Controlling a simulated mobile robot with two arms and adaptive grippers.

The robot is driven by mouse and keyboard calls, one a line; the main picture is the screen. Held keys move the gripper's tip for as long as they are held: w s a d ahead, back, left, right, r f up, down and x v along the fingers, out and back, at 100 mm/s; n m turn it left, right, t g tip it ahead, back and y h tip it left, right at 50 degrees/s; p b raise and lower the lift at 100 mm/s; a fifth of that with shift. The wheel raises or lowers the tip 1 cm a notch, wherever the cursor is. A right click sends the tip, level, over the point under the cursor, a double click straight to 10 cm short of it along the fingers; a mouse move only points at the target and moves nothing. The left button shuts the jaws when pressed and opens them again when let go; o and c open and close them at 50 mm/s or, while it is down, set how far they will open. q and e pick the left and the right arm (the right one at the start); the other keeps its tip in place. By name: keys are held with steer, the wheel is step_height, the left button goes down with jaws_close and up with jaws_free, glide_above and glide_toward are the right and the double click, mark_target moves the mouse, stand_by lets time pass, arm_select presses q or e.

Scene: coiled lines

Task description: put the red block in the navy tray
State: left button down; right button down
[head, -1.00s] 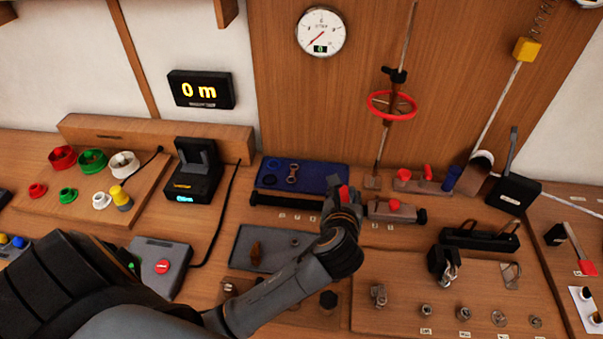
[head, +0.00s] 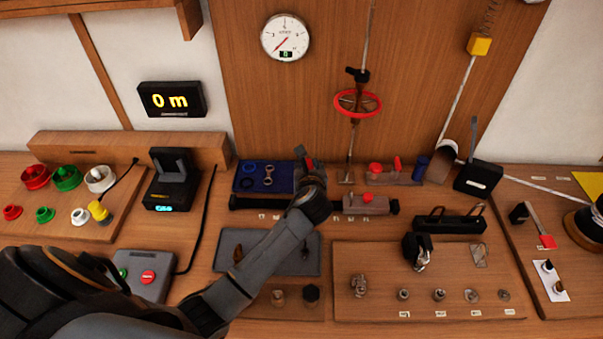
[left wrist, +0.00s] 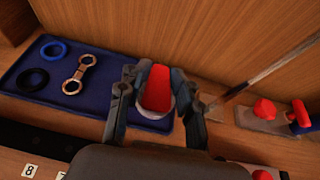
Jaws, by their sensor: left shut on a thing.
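My left gripper (head: 304,168) is shut on the red block (left wrist: 157,88), which sits between its fingers in the left wrist view. In the head view, the gripper is at the right end of the navy tray (head: 283,177). The left wrist view shows the tray (left wrist: 98,95) under and left of the fingers. A pale rounded thing (left wrist: 153,112) shows just below the block; I cannot tell what it is. Whether the block touches the tray is unclear. My right gripper is not in view.
A blue ring (left wrist: 53,49), a dark ring (left wrist: 33,80) and a metal double-ended wrench (left wrist: 82,72) lie in the tray's left part. A rod (head: 352,150) with a red handwheel (head: 358,103) stands just right of the gripper. A red-knobbed fixture (head: 366,204) is in front right.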

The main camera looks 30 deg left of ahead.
arm_select(q)
steer(key=shift+w+a+f, duration=0.2)
steer(key=shift+a+f, duration=0.65)
steer(key=shift+f, duration=0.25)
steer(key=shift+a+f, duration=0.2)
steer(key=shift+f, duration=1.55)
steer(key=shift+f, duration=0.15)
steer(key=c, duration=0.9)
jaws_free()
steer(key=shift+r, duration=0.2)
steer(key=v, duration=1.2)
